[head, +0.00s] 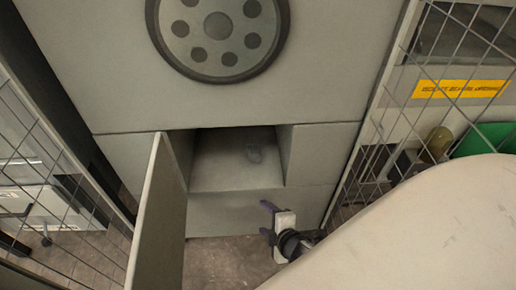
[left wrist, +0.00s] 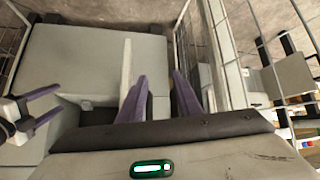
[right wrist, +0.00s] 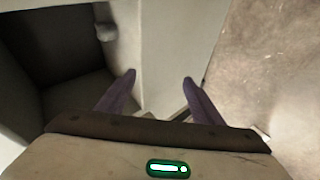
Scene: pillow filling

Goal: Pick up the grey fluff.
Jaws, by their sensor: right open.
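My right gripper (head: 266,219) is in front of and below the compartment opening in the head view, apart from the fluff. Its purple fingers are spread and empty in the right wrist view (right wrist: 159,79). My left gripper (left wrist: 160,84) shows only in its own wrist view, with its fingers apart and nothing between them.
An open door panel (head: 158,215) stands out at the left of the compartment. A round plate with holes (head: 184,51) is on the machine above. Wire mesh fences (head: 42,130) flank the machine on both sides. Bare floor (head: 225,262) lies in front.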

